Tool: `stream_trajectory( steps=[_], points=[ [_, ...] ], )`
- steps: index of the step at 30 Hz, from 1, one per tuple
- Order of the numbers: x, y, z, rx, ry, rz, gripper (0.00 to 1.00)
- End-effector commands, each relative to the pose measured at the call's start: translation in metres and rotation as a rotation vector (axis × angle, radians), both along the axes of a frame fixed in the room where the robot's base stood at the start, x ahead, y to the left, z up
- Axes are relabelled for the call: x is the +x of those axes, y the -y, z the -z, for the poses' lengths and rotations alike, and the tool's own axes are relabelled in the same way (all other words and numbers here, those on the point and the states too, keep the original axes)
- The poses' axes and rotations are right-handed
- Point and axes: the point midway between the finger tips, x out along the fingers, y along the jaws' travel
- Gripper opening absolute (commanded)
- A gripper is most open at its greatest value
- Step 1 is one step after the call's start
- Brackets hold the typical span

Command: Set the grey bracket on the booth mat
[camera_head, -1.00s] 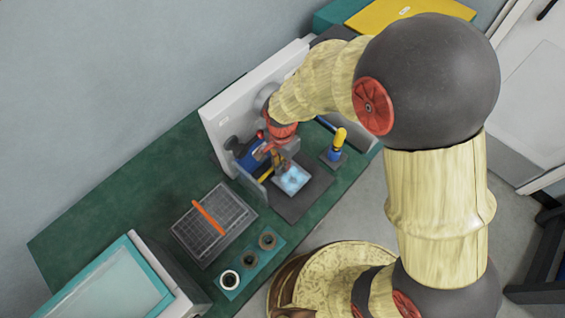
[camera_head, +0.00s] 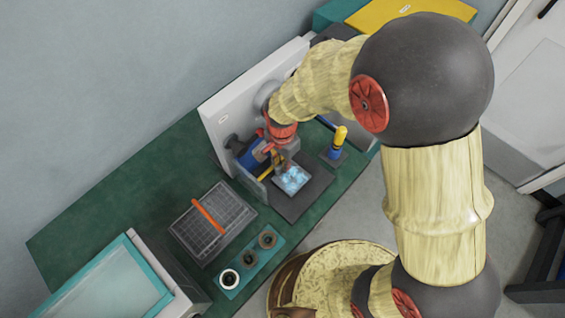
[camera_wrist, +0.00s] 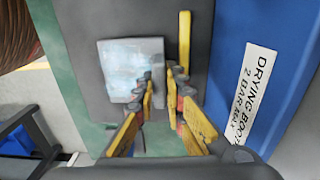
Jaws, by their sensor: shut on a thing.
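The grey bracket (camera_head: 291,180) shows as a pale square plate with light-blue patches over the dark booth mat (camera_head: 298,208). In the wrist view the bracket (camera_wrist: 122,66) lies left of and under my fingertips, and its right edge runs in between them. My gripper (camera_wrist: 162,80) is shut on the bracket, its yellow fingers close together; the gripped part is mostly hidden. The dark mat (camera_wrist: 88,20) surrounds the plate. I cannot tell whether the plate touches the mat. In the head view my gripper (camera_head: 277,162) is partly hidden by my wrist.
The blue drying booth wall (camera_wrist: 232,60) with a white label stands close right of my fingers. A yellow-topped bottle (camera_head: 339,140) stands right of the mat. A grid tray (camera_head: 225,235) with an orange bar and a teal ring holder (camera_head: 229,293) lie to the left.

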Motion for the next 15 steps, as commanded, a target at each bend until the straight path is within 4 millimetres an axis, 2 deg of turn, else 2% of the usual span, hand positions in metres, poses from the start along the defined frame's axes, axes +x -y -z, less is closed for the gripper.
stream_trajectory(
  steps=[15],
  points=[
    [0.0007, -0.0004, 0.0038, 0.001, 0.002, 0.000, 0.00]
  ],
)
